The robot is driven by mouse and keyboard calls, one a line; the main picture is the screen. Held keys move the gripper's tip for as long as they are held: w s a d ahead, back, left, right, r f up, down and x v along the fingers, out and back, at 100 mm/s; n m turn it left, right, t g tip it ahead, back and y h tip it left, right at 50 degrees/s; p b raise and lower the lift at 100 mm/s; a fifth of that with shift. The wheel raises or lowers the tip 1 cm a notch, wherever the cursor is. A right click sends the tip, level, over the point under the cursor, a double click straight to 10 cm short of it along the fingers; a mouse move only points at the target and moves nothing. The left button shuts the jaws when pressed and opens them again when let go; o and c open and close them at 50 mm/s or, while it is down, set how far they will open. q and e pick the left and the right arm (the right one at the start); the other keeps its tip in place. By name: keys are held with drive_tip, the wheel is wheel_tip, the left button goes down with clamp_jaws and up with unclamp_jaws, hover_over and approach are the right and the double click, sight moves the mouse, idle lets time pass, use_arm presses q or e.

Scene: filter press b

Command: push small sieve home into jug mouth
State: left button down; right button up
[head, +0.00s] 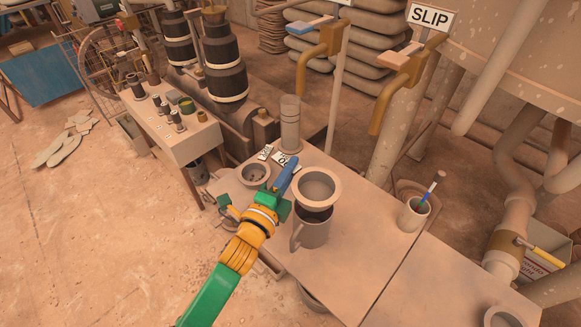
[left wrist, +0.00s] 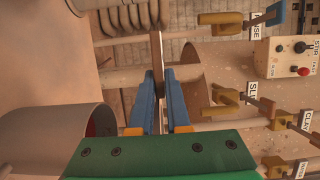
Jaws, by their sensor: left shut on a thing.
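The small sieve (head: 337,180), a tan ring with a wide flat rim and a grey bowl, is above the jug (head: 316,236) in the head view. The jug's dark mouth shows just under the rim, so the sieve appears raised, not seated. My left gripper (head: 290,168) has its blue fingers at the sieve's left side. In the left wrist view it (left wrist: 159,80) is shut on a thin strip, apparently the sieve's rim (left wrist: 157,48) seen edge-on. The jug (left wrist: 50,140) shows at left there, red inside its mouth. My right gripper is not in view.
A round bowl (head: 254,173) and small printed cards (head: 285,160) lie left of the jug. A cup (head: 413,215) with a brush stands to the right. Brown taps (head: 392,85) hang behind.

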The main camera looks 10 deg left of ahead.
use_arm(q)
wheel_tip(320, 180, down, 3)
drive_tip(key=shift+f+b, duration=0.2)
drive_tip(key=shift+b, duration=0.8)
drive_tip(key=shift+p, duration=0.45)
idle(0.4)
drive_tip(key=shift+f+b, duration=1.85)
drive_tip(key=shift+f, duration=0.25)
drive_tip(key=c, duration=0.8)
unclamp_jaws()
drive_tip(key=v, duration=0.7)
drive_tip(key=shift+p, duration=0.3)
drive_tip(key=shift+a, duration=0.1)
